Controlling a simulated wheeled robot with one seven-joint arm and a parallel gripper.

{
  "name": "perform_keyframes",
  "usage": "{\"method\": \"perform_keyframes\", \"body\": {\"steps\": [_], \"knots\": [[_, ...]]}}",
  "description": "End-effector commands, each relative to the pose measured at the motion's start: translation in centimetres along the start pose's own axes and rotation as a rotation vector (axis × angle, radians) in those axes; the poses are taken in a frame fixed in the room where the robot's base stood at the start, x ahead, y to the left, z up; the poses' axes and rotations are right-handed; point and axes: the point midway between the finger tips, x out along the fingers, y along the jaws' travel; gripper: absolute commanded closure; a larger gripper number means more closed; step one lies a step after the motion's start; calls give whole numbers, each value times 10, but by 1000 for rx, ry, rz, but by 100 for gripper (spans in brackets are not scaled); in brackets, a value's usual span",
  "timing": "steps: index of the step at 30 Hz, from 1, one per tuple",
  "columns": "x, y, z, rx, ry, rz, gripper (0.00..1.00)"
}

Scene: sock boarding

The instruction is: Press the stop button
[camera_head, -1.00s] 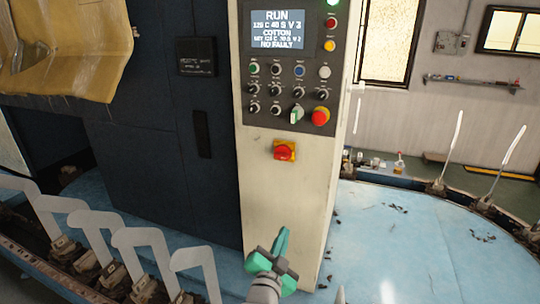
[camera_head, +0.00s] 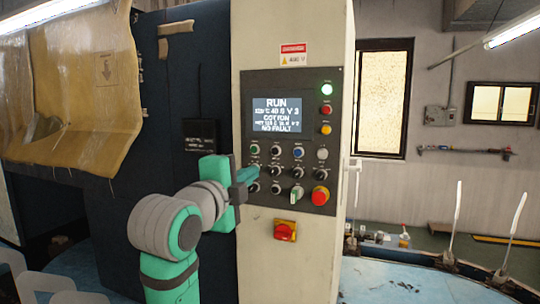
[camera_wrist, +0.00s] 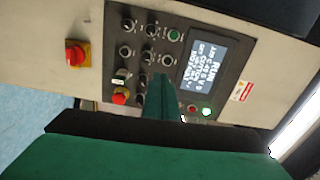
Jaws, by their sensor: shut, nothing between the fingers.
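The control panel (camera_head: 290,140) is on a cream machine column. Its top button row has a green (camera_head: 254,150), a black (camera_head: 276,151), a blue (camera_head: 298,152) and a white button (camera_head: 322,154). I cannot read which button is labelled stop. My gripper (camera_head: 254,173) is shut and empty, its fingertips in front of the panel's left knobs. In the wrist view the fingers (camera_wrist: 160,95) hide the blue and white buttons. Contact cannot be told.
The screen (camera_head: 277,115) reads RUN, and a green lamp (camera_head: 327,89) is lit. A red-and-yellow rotary switch (camera_head: 285,230) sits below the panel. A yellowish cover (camera_head: 75,95) hangs at left. Upright white forms (camera_head: 454,225) stand at right.

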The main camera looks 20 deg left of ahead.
Motion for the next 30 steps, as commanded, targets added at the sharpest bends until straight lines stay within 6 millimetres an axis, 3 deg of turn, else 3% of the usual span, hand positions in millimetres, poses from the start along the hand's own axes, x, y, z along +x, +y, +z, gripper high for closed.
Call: {"method": "perform_keyframes", "body": {"steps": [4,18,23,30], "knots": [[-9,-20,-2,54,-1,3,100],[-7,-22,-2,63,-1,6,100],[9,-22,-3,61,1,8,100],[53,-22,-3,61,1,7,100]]}}
